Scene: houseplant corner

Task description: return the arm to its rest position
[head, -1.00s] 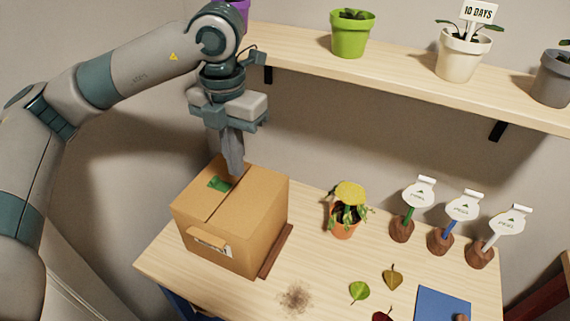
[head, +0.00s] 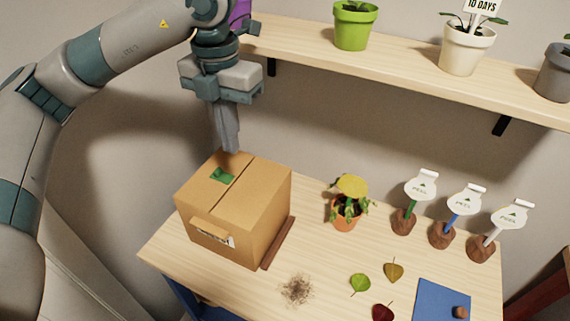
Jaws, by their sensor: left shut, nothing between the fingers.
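My left gripper (head: 229,149) comes in from the upper left and points down. Its fingers are shut and empty. The fingertips are just above or behind the back edge of a closed cardboard box (head: 240,200); I cannot tell whether they touch it. The box has a green mark on its top and a handle flap with a label on its front. My right gripper is not in view.
The wooden table (head: 335,265) bears a potted plant (head: 347,205), several signs in brown mounds (head: 440,236), loose leaves (head: 393,271), a dirt patch (head: 297,290) and a blue mat (head: 428,298). A shelf (head: 400,68) with pots (head: 353,28) runs above.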

